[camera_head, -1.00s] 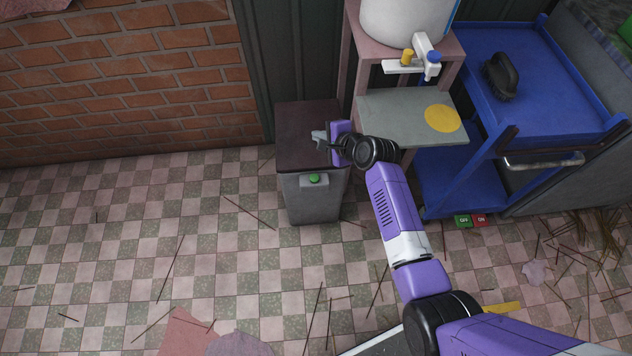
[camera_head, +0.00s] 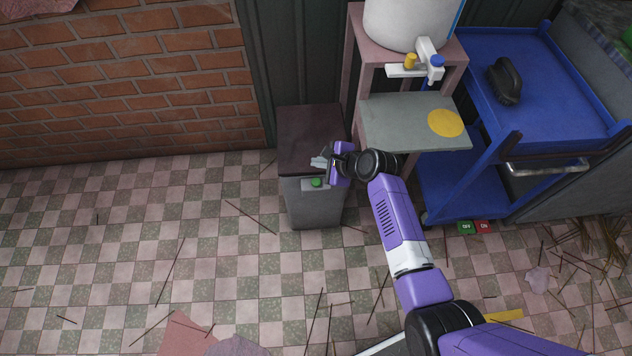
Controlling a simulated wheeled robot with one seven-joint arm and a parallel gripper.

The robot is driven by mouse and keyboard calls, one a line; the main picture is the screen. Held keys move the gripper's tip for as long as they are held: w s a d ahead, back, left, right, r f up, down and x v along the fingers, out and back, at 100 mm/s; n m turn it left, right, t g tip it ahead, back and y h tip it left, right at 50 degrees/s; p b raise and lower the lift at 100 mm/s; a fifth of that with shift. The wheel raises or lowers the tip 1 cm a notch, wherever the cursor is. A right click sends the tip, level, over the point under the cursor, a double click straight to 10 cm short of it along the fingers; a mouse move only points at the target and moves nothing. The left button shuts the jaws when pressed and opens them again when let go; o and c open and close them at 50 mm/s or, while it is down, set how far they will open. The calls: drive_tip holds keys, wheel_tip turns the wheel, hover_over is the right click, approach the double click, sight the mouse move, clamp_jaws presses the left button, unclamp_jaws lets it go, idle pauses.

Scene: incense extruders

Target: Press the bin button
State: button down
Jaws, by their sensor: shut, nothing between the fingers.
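The bin (camera_head: 313,208) is a grey box with a dark brown lid (camera_head: 308,130), standing on the floor against the dark wall. The lid lies flat on top. A round green button (camera_head: 317,183) sits on a small grey panel at the upper front of the bin. My gripper (camera_head: 318,162) is shut and empty, over the front part of the lid, just above and behind the button in the picture. Whether it touches the lid is unclear. My purple wrist hides the bin's right upper edge.
A pink stand with a grey shelf (camera_head: 400,128) and a white tank (camera_head: 405,22) is right of the bin, close to my wrist. A blue cart (camera_head: 550,75) holds a dark brush (camera_head: 503,80). Green and red switches (camera_head: 474,227) lie low beside it. The tiled floor at left is mostly open.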

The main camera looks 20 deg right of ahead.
drive_tip(key=b, duration=0.6)
hover_over(319, 183)
wheel_tip(319, 183, down, 6)
drive_tip(key=shift+f, duration=0.1)
drive_tip(key=shift+a+f+b, duration=0.1)
drive_tip(key=shift+f+b, duration=0.5)
drive_tip(key=shift+f, duration=0.3)
drive_tip(key=shift+f, duration=0.2)
idle(0.8)
drive_tip(key=shift+f, duration=0.2)
drive_tip(key=shift+f+b, duration=0.3)
drive_tip(key=shift+f, duration=0.2)
idle(0.7)
idle(0.3)
drive_tip(key=shift+r+p, duration=0.9)
drive_tip(key=shift+p, duration=0.15)
